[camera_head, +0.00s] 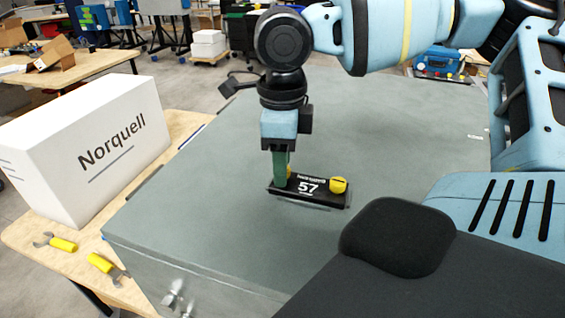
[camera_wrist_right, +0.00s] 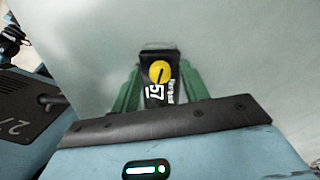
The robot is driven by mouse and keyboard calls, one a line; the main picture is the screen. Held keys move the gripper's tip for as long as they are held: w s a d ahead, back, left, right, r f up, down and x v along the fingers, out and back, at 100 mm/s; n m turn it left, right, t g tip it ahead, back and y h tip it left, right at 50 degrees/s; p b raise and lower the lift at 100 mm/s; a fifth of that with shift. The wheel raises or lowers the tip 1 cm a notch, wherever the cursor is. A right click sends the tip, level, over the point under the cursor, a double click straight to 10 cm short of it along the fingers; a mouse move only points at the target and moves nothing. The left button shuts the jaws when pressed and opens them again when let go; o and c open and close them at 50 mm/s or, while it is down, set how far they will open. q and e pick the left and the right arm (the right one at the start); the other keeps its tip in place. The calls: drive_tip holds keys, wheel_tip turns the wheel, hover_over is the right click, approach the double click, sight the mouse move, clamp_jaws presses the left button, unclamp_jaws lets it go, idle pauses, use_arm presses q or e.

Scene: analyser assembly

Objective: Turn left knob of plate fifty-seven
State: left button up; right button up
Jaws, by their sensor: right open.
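Plate fifty-seven (camera_head: 309,192), a black plate with white lettering, lies on the large grey-green box top (camera_head: 400,130). Its left knob (camera_head: 289,170), yellow, is partly hidden behind my right gripper (camera_head: 281,180). Its right knob (camera_head: 338,185), also yellow, is clear of the gripper. In the right wrist view, the open green fingers of my right gripper (camera_wrist_right: 160,75) stand on either side of the plate (camera_wrist_right: 149,93), with the left knob (camera_wrist_right: 160,72) between them. Its dark slot is tilted slightly from upright. Contact with the knob cannot be told. My left gripper is out of view.
A white Norquell carton (camera_head: 90,150) stands on the wooden table (camera_head: 35,228) at left. Two yellow-handled tools (camera_head: 62,244) lie in front of it. The box top around the plate is clear. A blue case (camera_head: 437,60) is farther back.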

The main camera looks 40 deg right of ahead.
wheel_tip(320, 180, up, 7)
drive_tip(key=shift+f, duration=0.1)
idle(0.5)
